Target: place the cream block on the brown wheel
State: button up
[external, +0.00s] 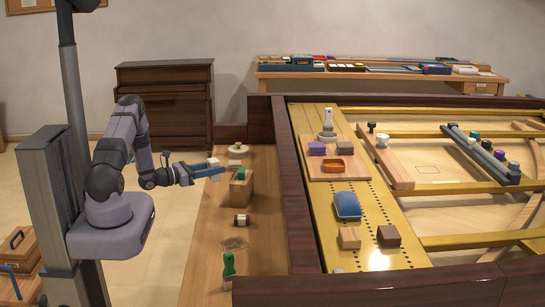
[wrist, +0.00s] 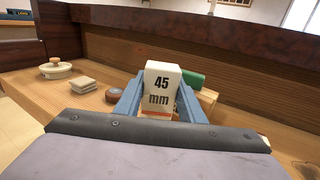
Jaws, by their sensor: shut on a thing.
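The cream block (wrist: 161,88), marked "45 mm" with an orange band low on its face, is held between the two blue fingers of my gripper (wrist: 158,105). In the external view the block (external: 213,162) stands up at my gripper (external: 207,172), above the wooden bench. A round brown piece that looks like the brown wheel (wrist: 114,96) lies on the bench, just left of the left finger in the wrist view and partly hidden by it. The block is apart from it. I cannot make out this wheel in the external view, where my gripper covers that area.
A pale round lid-like piece (external: 238,150) lies farther along the bench (external: 208,240). A wooden block with a green top (external: 241,185), a spool (external: 241,221) and a green-handled tool (external: 228,265) are nearer.

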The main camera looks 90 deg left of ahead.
jog(key=a+n+g+y+b, duration=0.25)
jog(key=a+b, duration=0.25)
jog(key=a, duration=0.4)
jog(key=w+a+r+n+g+y+b, duration=0.1)
jog(key=w+a+r+b, duration=0.4)
jog(key=b, duration=0.5)
jog(key=shift+w+a+r+y+b, duration=0.25)
jog(key=shift+w+a+y, duration=0.65)
jog(key=shift+w, duration=0.85)
jog(key=shift+n, duration=0.25)
jog(key=shift+f+b, duration=0.35)
jog(key=shift+f, duration=4.7)
jog(key=shift+f, duration=0.1)
jog(key=o, duration=1)
jog(key=shift+o, duration=0.2)
